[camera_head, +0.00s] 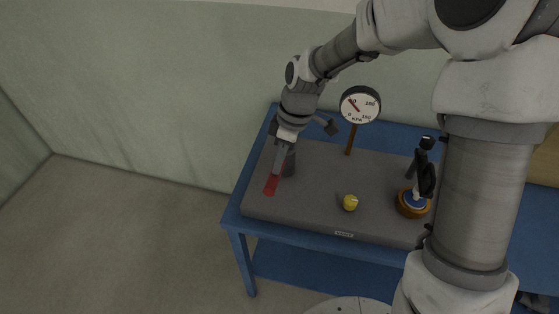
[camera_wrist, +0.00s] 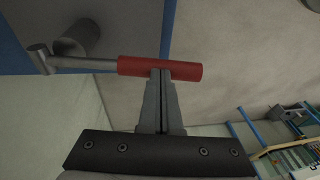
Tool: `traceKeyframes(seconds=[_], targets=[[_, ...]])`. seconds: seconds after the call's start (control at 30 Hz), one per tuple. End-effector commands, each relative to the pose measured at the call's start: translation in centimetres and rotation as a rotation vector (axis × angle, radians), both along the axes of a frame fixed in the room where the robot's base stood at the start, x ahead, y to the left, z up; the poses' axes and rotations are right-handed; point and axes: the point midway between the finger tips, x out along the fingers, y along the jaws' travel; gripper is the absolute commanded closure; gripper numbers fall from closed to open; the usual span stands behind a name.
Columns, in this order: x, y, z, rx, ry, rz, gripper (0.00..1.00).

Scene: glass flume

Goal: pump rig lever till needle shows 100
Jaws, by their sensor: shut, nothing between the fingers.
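The lever's red handle (camera_head: 271,185) sticks out at the left end of the grey rig (camera_head: 314,207). In the wrist view the red handle (camera_wrist: 132,66) lies level across the picture, joined to a metal arm (camera_wrist: 85,64) and a grey round pivot (camera_wrist: 78,38). My gripper (camera_head: 278,172) is shut and empty. Its fingertips (camera_wrist: 160,72) meet the handle's lower edge in the wrist view; I cannot tell if they press on it.
A yellow knob-like object (camera_head: 350,202), a brown round base with a blue top (camera_head: 414,207) and a black fitting (camera_head: 427,178) sit on the rig's right half. A blue table (camera_head: 232,214) carries the rig. Floor to the left is clear.

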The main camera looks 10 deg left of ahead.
Motion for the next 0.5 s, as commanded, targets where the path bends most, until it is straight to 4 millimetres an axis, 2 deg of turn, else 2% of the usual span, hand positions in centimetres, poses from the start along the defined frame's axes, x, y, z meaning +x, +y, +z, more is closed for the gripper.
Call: traceKeyframes(seconds=[0.03,0.1,0.5], targets=[[-0.3,0.0,-1.2,-0.006,-0.028,0.003,1.0],[-0.5,0.0,-2.0,-0.011,-0.069,0.004,1.0],[-1.4,0.2,-5.8,-0.043,-0.297,0.003,1.0]])
